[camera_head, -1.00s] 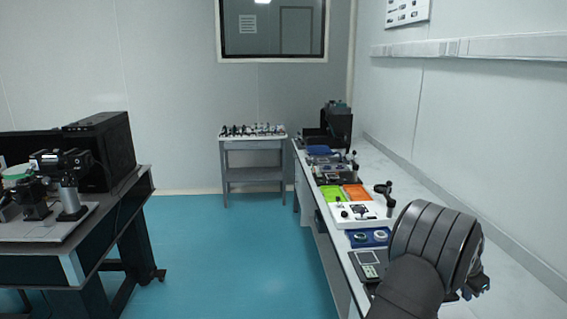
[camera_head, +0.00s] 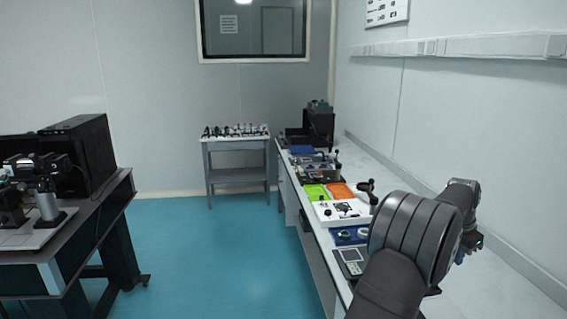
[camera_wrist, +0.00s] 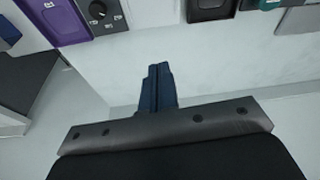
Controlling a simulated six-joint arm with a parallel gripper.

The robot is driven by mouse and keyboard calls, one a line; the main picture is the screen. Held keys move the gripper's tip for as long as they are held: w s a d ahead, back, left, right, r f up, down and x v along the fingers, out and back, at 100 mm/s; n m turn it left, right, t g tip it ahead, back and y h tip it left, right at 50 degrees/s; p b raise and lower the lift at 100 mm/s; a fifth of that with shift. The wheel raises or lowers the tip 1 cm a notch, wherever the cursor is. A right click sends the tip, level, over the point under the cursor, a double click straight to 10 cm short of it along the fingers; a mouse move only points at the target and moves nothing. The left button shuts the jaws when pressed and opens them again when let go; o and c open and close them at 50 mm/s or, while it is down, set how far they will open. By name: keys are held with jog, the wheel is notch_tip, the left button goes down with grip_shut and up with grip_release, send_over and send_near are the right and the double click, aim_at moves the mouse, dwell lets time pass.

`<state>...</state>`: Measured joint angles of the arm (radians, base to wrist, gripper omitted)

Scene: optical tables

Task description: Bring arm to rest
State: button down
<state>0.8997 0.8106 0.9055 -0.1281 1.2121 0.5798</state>
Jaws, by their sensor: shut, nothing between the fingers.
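My gripper (camera_wrist: 158,70) shows in the wrist view as two dark blue fingers pressed together, with nothing between them. It points over a pale bench surface, apart from the devices at the top of that view. In the head view my arm's dark rounded links fill the lower right, over the long white bench (camera_head: 385,170). The fingertips cannot be made out clearly in the head view.
The bench holds a green tray (camera_head: 315,192), an orange tray (camera_head: 340,192), a white board (camera_head: 334,215) and a small meter (camera_head: 352,262). A purple device (camera_wrist: 64,22) shows in the wrist view. A dark table (camera_head: 105,215) stands left; blue floor between is clear.

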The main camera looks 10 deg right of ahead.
jog(key=shift+a+r+m+y, duration=0.3)
jog(key=shift+a+r+y, duration=0.1)
jog(key=shift+r+y, duration=0.15)
jog(key=c, duration=2.1)
grip_release()
jog(key=o, duration=1.1)
jog(key=shift+c, duration=0.2)
jog(key=o, duration=0.4)
jog(key=shift+s+a, duration=0.1)
jog(key=shift+s, duration=0.05)
jog(key=o, duration=0.6)
jog(key=shift+s+a+r, duration=0.9)
jog(key=shift+s+a, duration=0.15)
jog(key=shift+a, duration=0.15)
jog(key=shift+o, duration=0.2)
jog(key=s+a+r+y, duration=0.2)
jog(key=s+a+r, duration=0.2)
jog(key=s+a, duration=0.5)
notch_tip(320, 180, down, 10)
jog(key=a, duration=0.1)
jog(key=shift+w+a+f+m, duration=0.15)
jog(key=shift+w+a+m, duration=0.15)
jog(key=shift+w+m, duration=0.1)
